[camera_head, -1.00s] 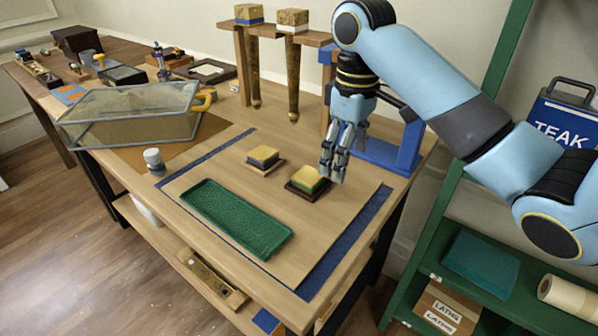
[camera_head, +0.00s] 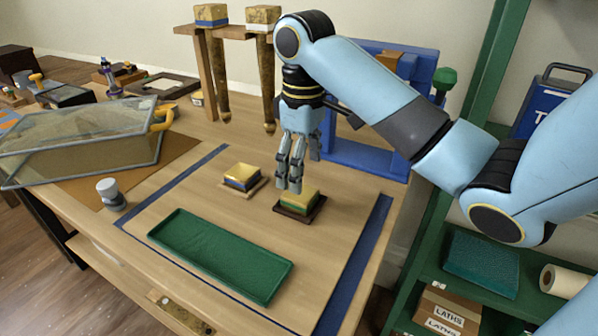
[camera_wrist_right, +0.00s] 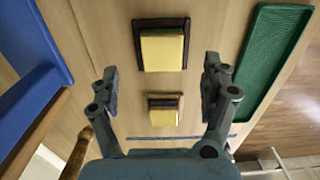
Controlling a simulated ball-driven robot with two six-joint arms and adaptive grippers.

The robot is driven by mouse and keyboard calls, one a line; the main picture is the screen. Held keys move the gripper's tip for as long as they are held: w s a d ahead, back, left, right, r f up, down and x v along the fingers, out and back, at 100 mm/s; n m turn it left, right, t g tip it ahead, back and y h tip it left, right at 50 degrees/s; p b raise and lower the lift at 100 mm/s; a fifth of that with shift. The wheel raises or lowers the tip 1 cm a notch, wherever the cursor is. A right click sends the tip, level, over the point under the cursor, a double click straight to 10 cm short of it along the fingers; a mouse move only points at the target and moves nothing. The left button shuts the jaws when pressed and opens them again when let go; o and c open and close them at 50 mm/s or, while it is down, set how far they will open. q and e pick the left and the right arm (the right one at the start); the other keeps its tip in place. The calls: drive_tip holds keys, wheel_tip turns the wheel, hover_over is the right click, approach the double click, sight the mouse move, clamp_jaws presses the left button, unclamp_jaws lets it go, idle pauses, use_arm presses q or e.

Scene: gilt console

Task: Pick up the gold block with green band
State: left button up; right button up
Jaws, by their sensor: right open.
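The gold block with green band (camera_head: 299,198) sits on a dark brown square base on the console top. In the right wrist view its gold top (camera_wrist_right: 162,50) shows ahead, roughly centred between the fingers. My right gripper (camera_head: 289,184) points down, with its fingertips just behind and above this block. In the wrist view the right gripper (camera_wrist_right: 162,70) is open, its fingers wide apart with nothing between the tips. My left gripper is in neither view.
A gold block with blue band (camera_head: 241,176) sits on a light base to the left. A green tray (camera_head: 220,255) lies in front. A glass case (camera_head: 80,150) and a small grey-topped pot (camera_head: 110,194) stand left. A blue frame (camera_head: 350,150) stands behind.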

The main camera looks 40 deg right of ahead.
sight(300, 199)
wheel_tip(300, 199, down, 2)
drive_tip(key=shift+b, duration=0.6)
wheel_tip(300, 199, down, 4)
drive_tip(key=shift+w+a+b, duration=0.15)
drive_tip(key=shift+b, duration=0.6)
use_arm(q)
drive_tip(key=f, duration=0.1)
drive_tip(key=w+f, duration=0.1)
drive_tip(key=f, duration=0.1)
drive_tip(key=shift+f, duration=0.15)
use_arm(e)
drive_tip(key=shift+c, duration=1.1)
drive_tip(key=c, duration=1)
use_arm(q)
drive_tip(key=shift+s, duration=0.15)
use_arm(e)
drive_tip(key=shift+c, duration=0.2)
drive_tip(key=shift+r, duration=0.15)
